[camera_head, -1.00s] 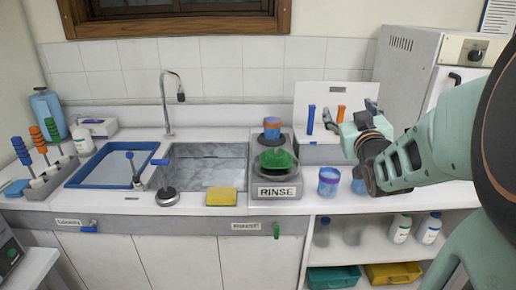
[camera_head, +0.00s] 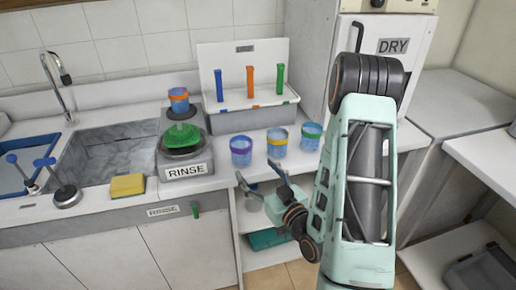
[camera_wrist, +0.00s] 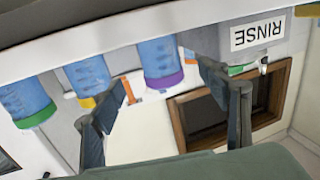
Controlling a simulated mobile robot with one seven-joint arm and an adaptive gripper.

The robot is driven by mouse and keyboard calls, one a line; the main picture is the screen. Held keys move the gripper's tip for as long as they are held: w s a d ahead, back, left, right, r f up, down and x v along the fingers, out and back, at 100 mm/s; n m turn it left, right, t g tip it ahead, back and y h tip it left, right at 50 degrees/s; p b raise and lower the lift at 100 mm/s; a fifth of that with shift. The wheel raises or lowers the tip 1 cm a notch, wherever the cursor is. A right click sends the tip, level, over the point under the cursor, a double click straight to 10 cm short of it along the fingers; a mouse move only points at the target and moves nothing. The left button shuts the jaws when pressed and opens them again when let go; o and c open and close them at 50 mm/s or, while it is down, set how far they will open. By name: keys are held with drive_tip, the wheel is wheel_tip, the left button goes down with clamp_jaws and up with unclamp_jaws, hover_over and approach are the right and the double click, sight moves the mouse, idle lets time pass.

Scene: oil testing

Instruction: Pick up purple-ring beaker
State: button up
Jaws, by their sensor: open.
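The purple-ring beaker (camera_head: 241,152) is a blue cup with a purple band at its rim, upright on the counter to the right of the RINSE station. My gripper (camera_head: 261,176) is open and empty, in front of the counter edge and just below and right of this beaker. In the wrist view the scene is upside down, and the purple-ring beaker (camera_wrist: 160,62) shows between the two spread fingers, beyond the fingertips. I see no contact with it.
A yellow-ring beaker (camera_head: 277,142) and a green-ring beaker (camera_head: 311,135) stand close to its right. The RINSE station (camera_head: 186,150) with a stacked beaker is to its left. A rack (camera_head: 250,119) with colored uprights stands behind.

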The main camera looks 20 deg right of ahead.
sight(246, 158)
drive_tip(key=shift+w+a+f+b, duration=0.2)
drive_tip(key=shift+w+b, duration=0.35)
drive_tip(key=shift+b, duration=0.7)
drive_tip(key=shift+w+a+b, duration=0.15)
drive_tip(key=shift+w+b, duration=0.5)
drive_tip(key=shift+b, duration=0.2)
drive_tip(key=x, duration=0.1)
drive_tip(key=p+x, duration=0.1)
drive_tip(key=x, duration=0.1)
drive_tip(key=shift+w+r, duration=0.1)
drive_tip(key=shift+r, duration=0.15)
drive_tip(key=shift+p+x, duration=0.55)
drive_tip(key=shift+x, duration=1.8)
drive_tip(key=c, duration=1.3)
